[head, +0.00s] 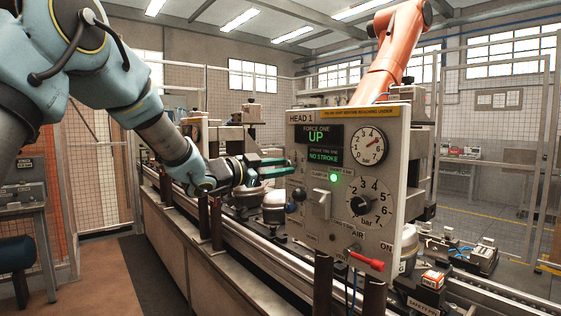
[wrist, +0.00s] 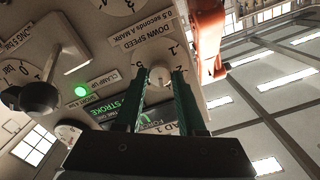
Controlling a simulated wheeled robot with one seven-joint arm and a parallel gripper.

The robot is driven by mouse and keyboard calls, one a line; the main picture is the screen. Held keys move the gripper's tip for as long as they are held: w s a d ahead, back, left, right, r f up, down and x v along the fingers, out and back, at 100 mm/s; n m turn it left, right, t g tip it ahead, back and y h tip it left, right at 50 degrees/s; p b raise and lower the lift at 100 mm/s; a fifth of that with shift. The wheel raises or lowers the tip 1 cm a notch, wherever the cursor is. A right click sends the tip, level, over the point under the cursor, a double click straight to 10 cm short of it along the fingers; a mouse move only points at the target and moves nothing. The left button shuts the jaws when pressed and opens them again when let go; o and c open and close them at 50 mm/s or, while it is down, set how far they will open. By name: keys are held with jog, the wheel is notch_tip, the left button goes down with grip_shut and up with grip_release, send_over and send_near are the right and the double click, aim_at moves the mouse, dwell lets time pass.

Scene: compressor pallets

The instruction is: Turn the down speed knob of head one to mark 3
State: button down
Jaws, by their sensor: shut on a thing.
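The down speed knob (wrist: 160,77) is a small pale round knob on the head one panel, under a "DOWN SPEED" label. In the wrist view my gripper (wrist: 160,80) has its two green fingers on either side of it, shut on it. Marks 1, 2 and 5 show around its dial; mark 3 is not readable and I cannot tell where the pointer stands. In the head view my gripper (head: 285,162) reaches the left side of the head one panel (head: 395,190); the knob is hidden there.
The panel carries a bar knob (head: 358,206), a gauge (head: 370,146), a lit green lamp (head: 334,177), a white switch (head: 321,204) and a red air handle (head: 368,264). The display (head: 318,147) reads "UP" and "NO STROKE". A conveyor with pallets runs below.

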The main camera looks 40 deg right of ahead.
jog(key=shift+n+p, duration=0.55)
jog(key=shift+n, duration=0.45)
jog(key=c, duration=0.5)
grip_release()
jog(key=shift+a, duration=0.1)
jog(key=a+b, duration=0.3)
jog(key=a, duration=0.7)
jog(key=shift+w+a+b, duration=0.3)
jog(key=shift+b, duration=0.05)
jog(key=shift+w, duration=0.1)
